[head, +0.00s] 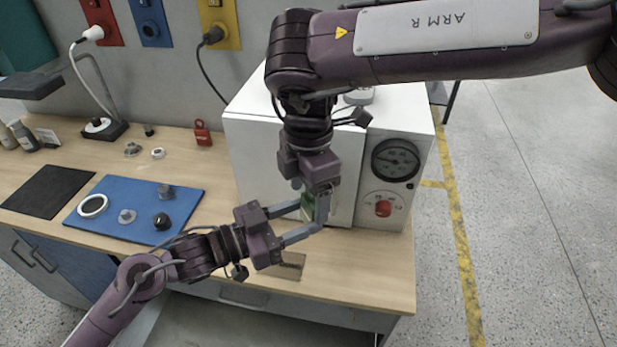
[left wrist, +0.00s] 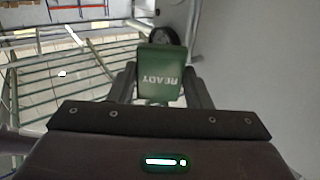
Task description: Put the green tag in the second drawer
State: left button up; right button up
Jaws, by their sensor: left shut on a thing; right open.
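The green tag (head: 307,204) is in front of the white cabinet-like machine in the head view, partly hidden by both grippers. In the left wrist view the tag (left wrist: 160,75) faces me with the word READY, upside down, between the fingers. My left gripper (head: 312,218) is shut on the tag and holds it above the bench. My right gripper (head: 318,200) points down beside the tag, open; whether its fingers touch the tag cannot be told. A drawer front (head: 243,295) with a handle shows under the bench top. Which drawer is second cannot be told.
The white machine (head: 380,215) with a gauge and red knob stands right behind the grippers. A blue mat (head: 120,185) with small parts lies at left on the wooden bench (head: 365,275).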

jog(key=shift+f, duration=0.1)
jog(key=c, duration=0.9)
pick_arm(q)
jog(key=o, duration=1.1)
jog(key=shift+c, duration=0.2)
pick_arm(e)
jog(key=shift+c, duration=0.8)
